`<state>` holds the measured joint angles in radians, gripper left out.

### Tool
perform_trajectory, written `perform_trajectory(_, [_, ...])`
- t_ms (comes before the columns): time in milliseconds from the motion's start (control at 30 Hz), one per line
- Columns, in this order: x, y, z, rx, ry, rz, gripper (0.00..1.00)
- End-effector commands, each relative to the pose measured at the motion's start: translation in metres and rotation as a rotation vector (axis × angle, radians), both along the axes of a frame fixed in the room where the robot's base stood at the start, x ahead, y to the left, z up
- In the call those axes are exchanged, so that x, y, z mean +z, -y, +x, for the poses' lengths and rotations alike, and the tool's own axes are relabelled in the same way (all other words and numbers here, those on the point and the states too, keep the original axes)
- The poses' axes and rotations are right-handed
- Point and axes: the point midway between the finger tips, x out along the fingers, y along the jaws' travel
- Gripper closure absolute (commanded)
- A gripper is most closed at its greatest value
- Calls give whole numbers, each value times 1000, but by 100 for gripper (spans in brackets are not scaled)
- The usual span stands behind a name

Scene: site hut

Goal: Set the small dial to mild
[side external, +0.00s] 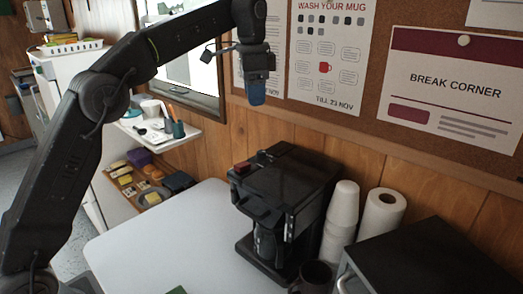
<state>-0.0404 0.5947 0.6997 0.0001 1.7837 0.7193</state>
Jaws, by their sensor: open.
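A black coffee machine (300,178) stands on the white table, against the wooden wall. It has a red part (242,168) on its top left corner and a dark jug (265,243) in its front. I cannot make out a small dial or a "mild" mark on it; they are hidden or too small to tell. My gripper (257,97), with blue fingertips, points down in the air above the machine, in front of the wall. It is open, touches nothing and holds nothing.
White stacked cups (340,215), a paper roll (382,212), a dark mug (312,275) and a black appliance (430,265) crowd the machine's right side. The white table (165,240) is mostly clear to its left. A shelf (165,137) holds a pen cup.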

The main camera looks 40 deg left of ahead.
Motion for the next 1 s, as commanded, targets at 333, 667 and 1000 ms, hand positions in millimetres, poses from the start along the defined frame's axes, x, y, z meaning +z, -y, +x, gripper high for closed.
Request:
perform_trajectory(333, [-27, -4, 28, -107, -64, 1, 47])
perform_trajectory(667, [-45, -4, 28, -107, -67, 0, 47])
perform_trajectory(1000, [-93, -4, 27, -107, -67, 0, 47])
